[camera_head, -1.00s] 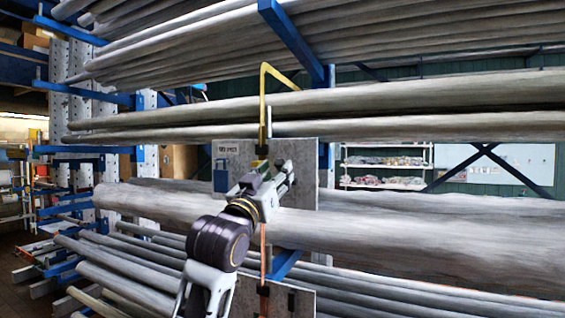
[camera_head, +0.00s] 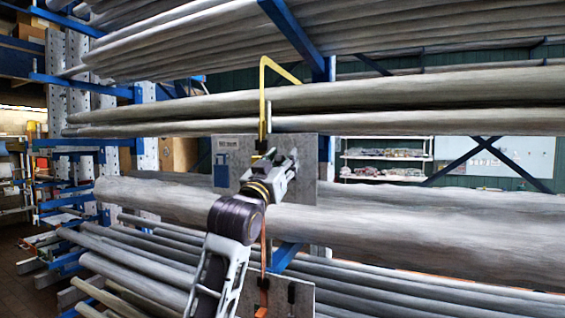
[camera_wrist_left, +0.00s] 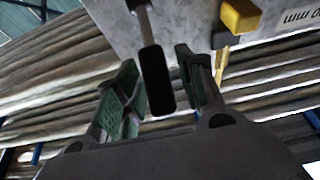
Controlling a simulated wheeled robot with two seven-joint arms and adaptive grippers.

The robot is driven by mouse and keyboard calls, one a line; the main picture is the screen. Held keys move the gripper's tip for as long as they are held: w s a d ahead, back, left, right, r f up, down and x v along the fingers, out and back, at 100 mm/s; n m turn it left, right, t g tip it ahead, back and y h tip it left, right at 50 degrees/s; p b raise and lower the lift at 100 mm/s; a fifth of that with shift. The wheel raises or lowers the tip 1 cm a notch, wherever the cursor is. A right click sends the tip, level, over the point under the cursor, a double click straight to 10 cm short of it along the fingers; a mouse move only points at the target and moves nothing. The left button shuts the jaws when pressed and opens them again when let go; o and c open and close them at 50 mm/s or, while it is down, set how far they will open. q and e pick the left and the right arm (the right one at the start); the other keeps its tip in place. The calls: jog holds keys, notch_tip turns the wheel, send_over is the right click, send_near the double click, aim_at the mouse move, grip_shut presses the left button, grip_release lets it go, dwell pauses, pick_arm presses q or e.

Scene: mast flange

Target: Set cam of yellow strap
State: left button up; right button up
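The yellow strap (camera_head: 262,95) runs down the front of the rack to the upper edge of a grey metal plate (camera_head: 305,185). A dark fitting sits at its lower end, partly behind my gripper. My left gripper (camera_head: 290,162) is in front of the plate's upper part. In the left wrist view its fingers (camera_wrist_left: 155,62) are apart, with a dark-ended lever (camera_wrist_left: 157,82) between them; contact cannot be told. A yellow block (camera_wrist_left: 240,15) on the plate lies to the right of the fingers. My right gripper is not in view.
An orange strap (camera_head: 263,245) runs below to a lower plate (camera_head: 290,295). Long grey poles (camera_head: 430,225) lie on blue rack arms (camera_head: 290,35) around the plates. A blue label (camera_head: 222,170) marks the upper plate. Shelves (camera_head: 385,160) stand behind.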

pick_arm(q)
grip_shut()
jog(key=shift+w+r, duration=0.15)
jog(key=shift+r, duration=0.05)
dwell(0.3)
jog(key=shift+w+d+r+g+y+p, duration=0.15)
jog(key=shift+w+r+g+y, duration=0.2)
jog(key=shift+g, duration=0.45)
jog(key=shift+w+d+r+g+y+p, duration=0.15)
jog(key=shift+w+r+g, duration=0.15)
jog(key=shift+r+g, duration=0.35)
jog(key=shift+w+d+r+g+y, duration=0.25)
jog(key=shift+w+g, duration=0.35)
jog(key=shift+g, duration=0.35)
jog(key=shift+w+d+r+g+y, duration=0.1)
jog(key=shift+w+r+g+y, duration=0.35)
jog(key=shift+g, duration=0.45)
jog(key=shift+w+f, duration=0.15)
jog(key=shift+w, duration=0.05)
jog(key=shift+o, duration=1.1)
grip_release()
jog(key=shift+s, duration=0.15)
